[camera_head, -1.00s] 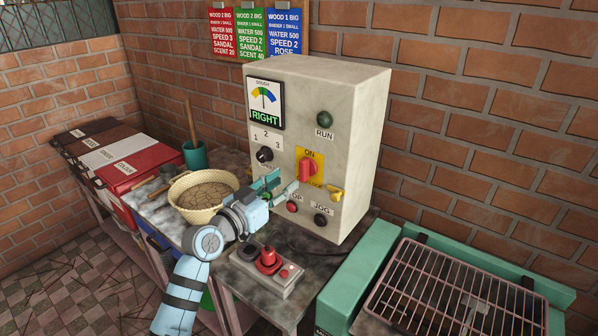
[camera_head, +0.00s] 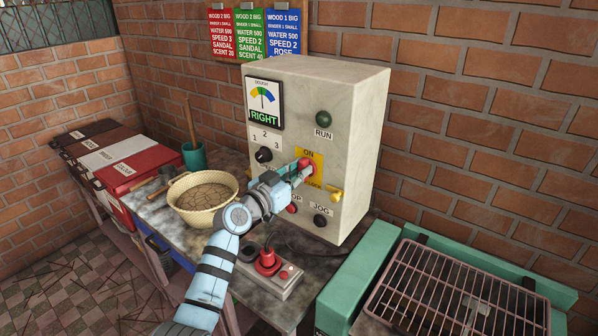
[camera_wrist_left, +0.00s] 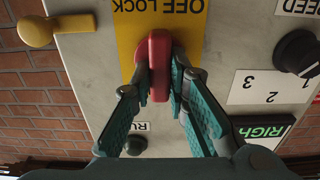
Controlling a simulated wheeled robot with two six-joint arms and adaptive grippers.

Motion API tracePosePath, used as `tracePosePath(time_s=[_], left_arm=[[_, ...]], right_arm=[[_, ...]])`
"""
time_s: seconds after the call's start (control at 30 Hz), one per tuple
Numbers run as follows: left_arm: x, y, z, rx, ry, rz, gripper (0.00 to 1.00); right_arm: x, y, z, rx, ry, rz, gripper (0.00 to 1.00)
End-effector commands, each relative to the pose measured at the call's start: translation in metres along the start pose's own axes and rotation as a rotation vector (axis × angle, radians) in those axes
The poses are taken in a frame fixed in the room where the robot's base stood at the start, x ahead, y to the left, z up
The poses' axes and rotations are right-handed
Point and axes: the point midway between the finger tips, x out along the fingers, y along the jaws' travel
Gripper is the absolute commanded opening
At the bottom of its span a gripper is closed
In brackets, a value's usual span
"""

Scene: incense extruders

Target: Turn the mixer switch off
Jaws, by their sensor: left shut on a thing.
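The mixer switch is a red rotary handle on a yellow plate (camera_head: 319,157) marked ON, on the front of the grey control box (camera_head: 340,110). My left gripper (camera_head: 301,168) is at the switch and hides most of it in the head view. In the left wrist view, the red handle (camera_wrist_left: 158,50) lies between the two teal fingers of my left gripper (camera_wrist_left: 160,82), which are closed on its sides. That view is upside down, and the words OFF LOCK show on the plate there. My right gripper is in neither view.
The box also carries a RUN lamp (camera_head: 323,118), a black speed knob (camera_head: 263,155), a yellow lever (camera_head: 336,194) and a JOG button (camera_head: 320,220). A basket of dough (camera_head: 203,198) stands at left. A red-button pendant (camera_head: 268,262) lies below my arm. A metal grill (camera_head: 455,290) is at right.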

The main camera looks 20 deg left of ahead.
Motion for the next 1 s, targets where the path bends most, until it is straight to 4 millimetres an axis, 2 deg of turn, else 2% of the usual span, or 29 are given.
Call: tracePosePath(time_s=[0.27,0.47,1.0], left_arm=[[-0.0002,-0.0002,0.0006,-0.032,-0.001,0.000,0.00],[-0.0002,-0.0008,0.0007,-0.122,-0.001,0.000,0.00],[-0.0003,-0.0036,0.0015,-0.598,-0.003,0.000,0.00]], right_arm=[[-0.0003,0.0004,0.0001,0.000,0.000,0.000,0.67],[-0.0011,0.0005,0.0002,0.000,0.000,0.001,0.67],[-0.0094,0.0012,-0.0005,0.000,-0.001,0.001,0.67]])
